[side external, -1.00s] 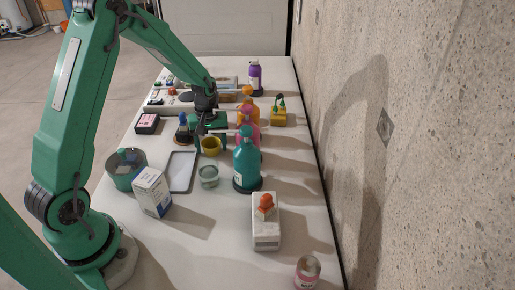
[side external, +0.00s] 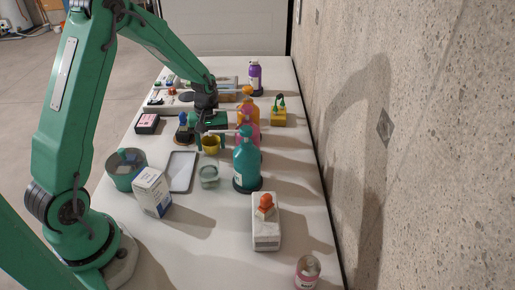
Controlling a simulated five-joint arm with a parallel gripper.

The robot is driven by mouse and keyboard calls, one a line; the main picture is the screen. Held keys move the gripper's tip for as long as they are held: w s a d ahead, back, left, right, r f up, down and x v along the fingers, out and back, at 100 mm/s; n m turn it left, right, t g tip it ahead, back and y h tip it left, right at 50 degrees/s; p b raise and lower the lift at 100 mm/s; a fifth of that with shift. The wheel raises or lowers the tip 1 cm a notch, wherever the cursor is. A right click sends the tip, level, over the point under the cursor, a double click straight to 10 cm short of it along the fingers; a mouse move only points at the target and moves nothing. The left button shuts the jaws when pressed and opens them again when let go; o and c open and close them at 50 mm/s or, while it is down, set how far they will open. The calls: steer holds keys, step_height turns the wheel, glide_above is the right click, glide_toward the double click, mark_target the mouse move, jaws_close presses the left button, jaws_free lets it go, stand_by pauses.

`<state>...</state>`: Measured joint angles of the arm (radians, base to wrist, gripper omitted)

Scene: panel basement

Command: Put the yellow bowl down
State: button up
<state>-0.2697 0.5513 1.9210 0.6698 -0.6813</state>
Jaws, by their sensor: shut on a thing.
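The yellow bowl (side external: 211,148) is near the middle of the white table, just beyond a small pale green glass jar (side external: 208,176). My gripper (side external: 211,137) reaches down from the far side and is shut on the bowl at its far rim. The fingertips are small and partly hidden by the bowl. I cannot tell whether the bowl's base touches the table.
A grey tray (side external: 182,172) lies left of the jar. A teal bottle (side external: 246,163), a pink bottle (side external: 251,127) and an orange bottle (side external: 250,112) stand close on the right. A dark blue-topped item (side external: 184,131) stands left of the bowl.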

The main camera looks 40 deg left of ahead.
step_height(320, 180, up, 27)
stand_by(0.5)
steer(key=shift+r, duration=0.2)
stand_by(0.4)
step_height(320, 180, up, 5)
steer(key=w+d+m, duration=0.1)
steer(key=w+d, duration=0.2)
steer(key=d, duration=1.1)
steer(key=w+d+m, duration=0.1)
steer(key=w+d, duration=0.1)
steer(key=d, duration=1.2)
step_height(320, 180, down, 22)
steer(key=shift+w+a, duration=0.25)
